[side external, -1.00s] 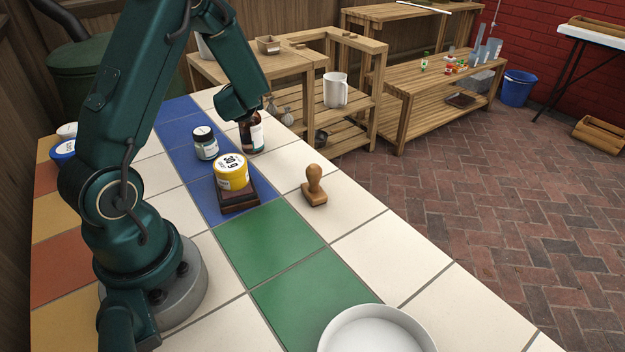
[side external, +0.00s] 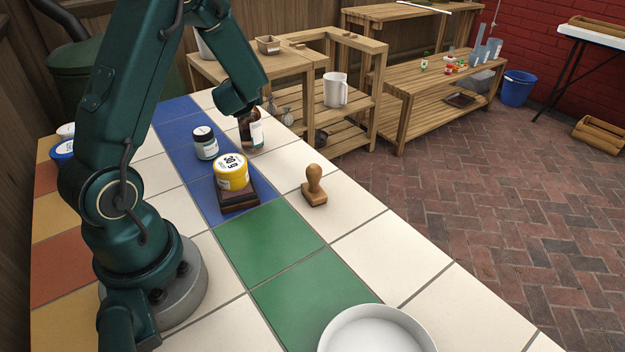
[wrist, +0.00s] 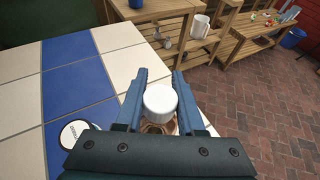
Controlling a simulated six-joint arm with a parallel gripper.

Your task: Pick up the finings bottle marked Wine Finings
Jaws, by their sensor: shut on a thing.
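A brown bottle (side external: 256,134) with a pale label is below my gripper (side external: 244,113) near the far edge of the tiled table; its label text is too small to read. In the wrist view, its white cap (wrist: 160,99) is between the two fingers of my gripper (wrist: 160,76), which is shut on the bottle. The bottle looks upright and slightly above the tiles. Its lower body is mostly hidden in the wrist view.
A yellow tin (side external: 231,171) sits on a wooden block (side external: 240,199). A wooden stamp (side external: 314,187) stands right of it. A white bowl (side external: 377,330) is at the front. Green tiles are clear.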

